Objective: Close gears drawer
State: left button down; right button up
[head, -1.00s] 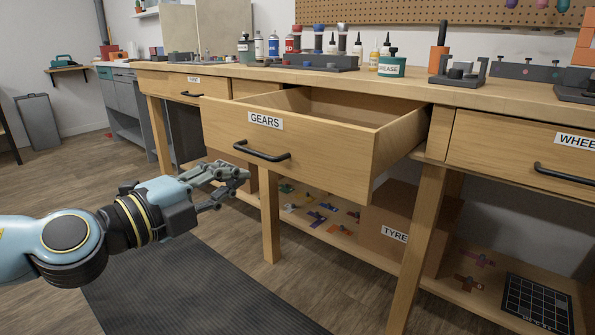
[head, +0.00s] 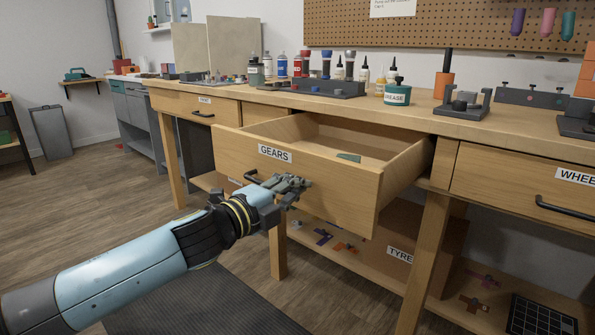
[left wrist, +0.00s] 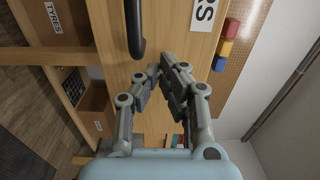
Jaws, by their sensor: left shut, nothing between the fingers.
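The gears drawer (head: 345,193) is wooden, carries a GEARS label (head: 275,153), and stands pulled out of the bench. A small green piece (head: 348,157) shows inside it. Its dark bar handle (head: 249,177) is partly hidden behind my left gripper (head: 300,183). The gripper is shut and empty in front of the drawer face, to the right of the handle. In the left wrist view the gripper (left wrist: 163,70) points at the wooden front, with the handle (left wrist: 135,32) beside its fingertips. I cannot tell whether the fingertips touch the wood. My right gripper is not in view.
The bench top (head: 440,125) above holds bottles, a grease tub (head: 397,95) and tool stands. The WHEELS drawer (head: 520,185) at right looks shut. A tyres box (head: 400,250) stands on the lower shelf. Open floor (head: 120,215) lies to the left.

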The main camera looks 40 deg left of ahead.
pick_arm(q)
jog(key=shift+w+f, duration=0.1)
jog(key=shift+w, duration=0.3)
